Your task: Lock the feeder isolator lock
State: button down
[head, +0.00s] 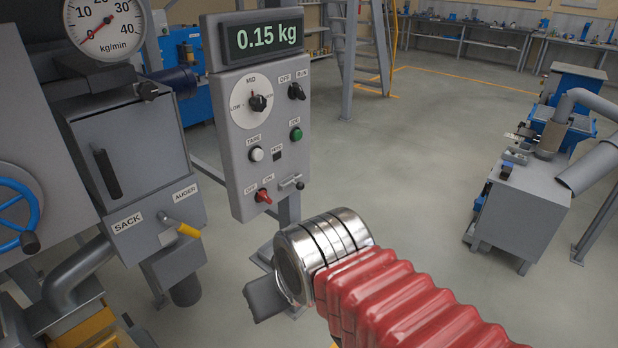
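The feeder control panel (258,115) stands left of centre in the head view. Near its bottom is a red isolator handle (264,196) under the labels OFF and ON; which label it points to is hard to tell. Just right of it sits a small metal lock lever (290,184) with a dark end at its right. Its locked or unlocked state is not clear. My gripper (266,299) is below the panel, apart from it, in front of its post. Only one grey part of it shows past my chrome wrist; the rest is hidden.
The panel display (263,38) reads 0.15 kg. A gauge (105,28) and the grey auger housing (130,155) with a yellow-handled lever (186,230) stand at left. A grey machine (525,205) stands at right. The floor between is clear.

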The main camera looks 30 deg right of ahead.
aim_at(300, 185)
jog(key=u, duration=0.05)
jog(key=i, duration=0.95)
jog(key=z, duration=0.1)
